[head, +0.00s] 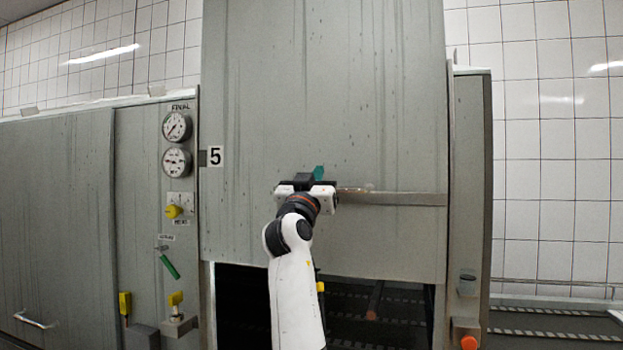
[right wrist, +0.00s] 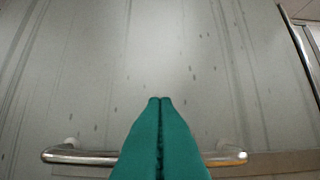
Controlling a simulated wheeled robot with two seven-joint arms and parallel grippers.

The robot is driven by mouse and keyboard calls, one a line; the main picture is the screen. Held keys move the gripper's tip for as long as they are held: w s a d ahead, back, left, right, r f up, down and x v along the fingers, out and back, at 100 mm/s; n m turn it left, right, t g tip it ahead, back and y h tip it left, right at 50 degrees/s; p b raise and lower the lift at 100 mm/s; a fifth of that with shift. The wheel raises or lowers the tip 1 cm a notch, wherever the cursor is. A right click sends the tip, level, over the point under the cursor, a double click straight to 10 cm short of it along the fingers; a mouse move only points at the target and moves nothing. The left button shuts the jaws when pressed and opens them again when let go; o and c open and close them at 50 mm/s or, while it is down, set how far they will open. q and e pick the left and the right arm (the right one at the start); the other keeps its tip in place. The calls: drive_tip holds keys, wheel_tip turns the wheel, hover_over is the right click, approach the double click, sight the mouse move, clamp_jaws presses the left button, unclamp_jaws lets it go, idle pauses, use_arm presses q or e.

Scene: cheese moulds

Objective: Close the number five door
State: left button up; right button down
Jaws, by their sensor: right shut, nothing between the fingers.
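The number five door (head: 330,90) is a large grey vertical panel, marked by a label "5" (head: 215,156) at its left edge. It is raised part way, with a dark opening (head: 240,300) below its lower edge. My right gripper (head: 319,173) is in front of the lower part of the door. Its teal fingers are shut and empty, and they show in the right wrist view (right wrist: 160,102). There, a metal bar handle (right wrist: 225,155) on the door runs sideways behind the fingers, hiding its middle. I cannot tell whether they touch it. My left gripper is not in view.
A control panel with two gauges (head: 177,126), a yellow knob (head: 172,211) and a green-handled lever (head: 169,266) stands left of the door. An orange knob (head: 469,342) and a grey cup-like part (head: 467,285) are at the right post. A conveyor-like surface (head: 555,333) lies at right.

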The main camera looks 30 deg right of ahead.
use_arm(q)
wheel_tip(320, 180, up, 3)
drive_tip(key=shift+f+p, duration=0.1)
drive_tip(key=shift+p, duration=0.85)
use_arm(e)
drive_tip(key=w+d+f, duration=0.2)
drive_tip(key=shift+w+d+f, duration=0.2)
drive_tip(key=shift+d, duration=0.1)
drive_tip(key=shift+f, duration=0.1)
